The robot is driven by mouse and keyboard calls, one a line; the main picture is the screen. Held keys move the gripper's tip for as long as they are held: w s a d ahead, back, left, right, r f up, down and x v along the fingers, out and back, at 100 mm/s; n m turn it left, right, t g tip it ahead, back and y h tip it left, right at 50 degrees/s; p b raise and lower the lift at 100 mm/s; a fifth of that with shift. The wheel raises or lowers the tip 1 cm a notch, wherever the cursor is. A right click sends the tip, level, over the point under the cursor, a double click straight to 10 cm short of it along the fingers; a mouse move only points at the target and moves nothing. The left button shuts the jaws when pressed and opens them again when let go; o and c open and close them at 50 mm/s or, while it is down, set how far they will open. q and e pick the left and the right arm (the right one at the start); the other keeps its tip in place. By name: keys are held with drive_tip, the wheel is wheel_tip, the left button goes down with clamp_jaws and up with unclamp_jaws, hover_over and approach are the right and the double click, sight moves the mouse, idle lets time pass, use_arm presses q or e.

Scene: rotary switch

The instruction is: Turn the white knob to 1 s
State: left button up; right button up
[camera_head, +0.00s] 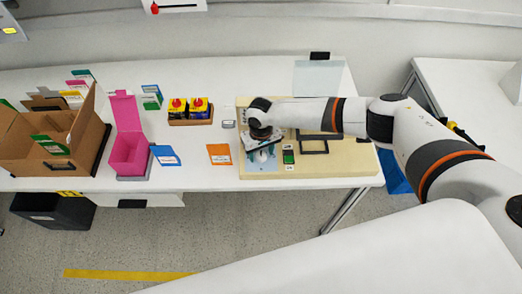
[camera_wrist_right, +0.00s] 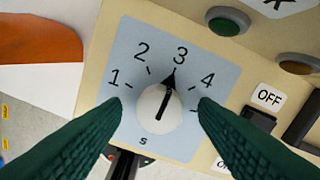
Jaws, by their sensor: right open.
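The white knob (camera_wrist_right: 152,104) sits on a light blue dial plate (camera_wrist_right: 128,55) marked 1, 2, 3, 4 and "s". Its black pointer aims at 3. My right gripper (camera_wrist_right: 160,107) is open, with one dark green ribbed finger on each side of the knob. Whether the fingers touch the knob cannot be told. In the head view my right gripper (camera_head: 262,141) is over the dial plate (camera_head: 262,166) on the beige panel (camera_head: 330,170), and it partly hides the knob. My left gripper is not in view.
Right of the dial are a green button (camera_wrist_right: 224,27), a brown button (camera_wrist_right: 297,63) and a black switch with an OFF label (camera_wrist_right: 268,97).

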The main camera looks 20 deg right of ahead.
drive_tip(key=shift+f, duration=0.2)
drive_tip(key=c, duration=1)
